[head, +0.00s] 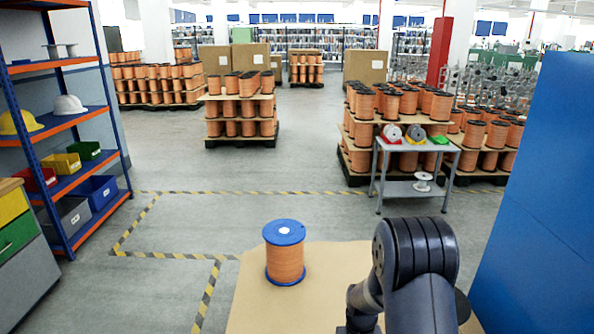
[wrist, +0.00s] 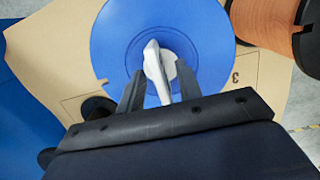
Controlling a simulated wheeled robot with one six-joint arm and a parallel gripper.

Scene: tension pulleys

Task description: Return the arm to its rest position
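In the head view my arm rises at the lower right, and my gripper is hidden there. In the wrist view my gripper (wrist: 158,72) has its two dark fingers apart, over a blue disc (wrist: 115,45). A white lever-like piece (wrist: 155,70) at the disc's centre shows between the fingers, with a gap beside the left one. I cannot tell whether the right finger touches it. In the head view a copper-wire spool (head: 285,258) with blue flanges stands upright on a tan board (head: 250,300). I cannot tell whether the blue disc belongs to this spool.
A copper spool with dark flanges (wrist: 265,22) is close by at the wrist view's upper right. A blue panel (head: 545,200) stands to the right, a shelf rack (head: 70,130) to the left. A grey trolley (head: 415,190) is ahead. The floor between is clear.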

